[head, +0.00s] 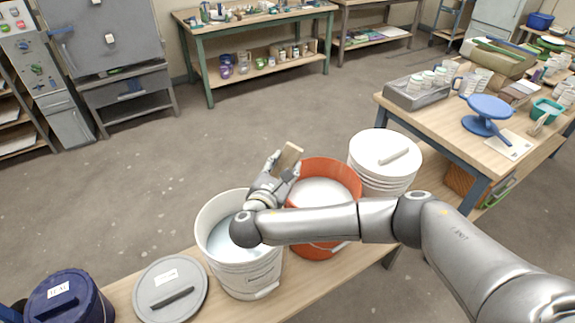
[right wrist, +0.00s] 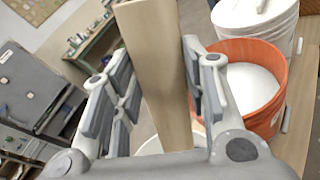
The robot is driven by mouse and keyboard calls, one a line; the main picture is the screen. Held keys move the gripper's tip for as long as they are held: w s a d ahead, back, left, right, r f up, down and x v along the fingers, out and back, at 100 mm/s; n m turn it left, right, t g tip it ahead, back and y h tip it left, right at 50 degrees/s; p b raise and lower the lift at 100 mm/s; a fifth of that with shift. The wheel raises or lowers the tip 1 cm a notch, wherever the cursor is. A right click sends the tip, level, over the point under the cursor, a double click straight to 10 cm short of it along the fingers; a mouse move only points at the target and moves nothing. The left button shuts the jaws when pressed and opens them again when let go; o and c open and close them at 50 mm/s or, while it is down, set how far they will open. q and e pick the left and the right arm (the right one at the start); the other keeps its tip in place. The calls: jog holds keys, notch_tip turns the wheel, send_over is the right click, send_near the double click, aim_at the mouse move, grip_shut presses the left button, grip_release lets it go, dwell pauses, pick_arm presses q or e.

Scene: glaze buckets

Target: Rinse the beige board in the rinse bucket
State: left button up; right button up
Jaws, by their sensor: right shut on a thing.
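The beige board (head: 289,157) is held in my right gripper (head: 277,172), which is shut on it. In the right wrist view the flat board (right wrist: 155,65) stands between the gripper fingers (right wrist: 160,85). The board is above the buckets, clear of any liquid, near the far rims of the white and orange ones. An open white bucket (head: 262,270) with pale bluish liquid, which looks like the rinse bucket, stands below my right forearm; the arm hides part of it. An orange bucket (head: 326,167) holding white liquid stands to its right. My left gripper is out of view.
A lidded white bucket (head: 384,175) stands right of the orange one. A grey lid (head: 170,298) and a dark blue bucket (head: 68,308) are at the left. A worktable (head: 440,124) with cups is at the right. The floor beyond the buckets is clear.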

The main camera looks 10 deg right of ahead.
jog(key=a+f+b, duration=0.5)
jog(key=f+b, duration=0.4)
jog(key=f, duration=0.3)
jog(key=shift+w+a+f, duration=0.15)
jog(key=shift+w+f, duration=0.1)
jog(key=shift+w, duration=0.1)
jog(key=shift+a, duration=0.1)
dwell(0.4)
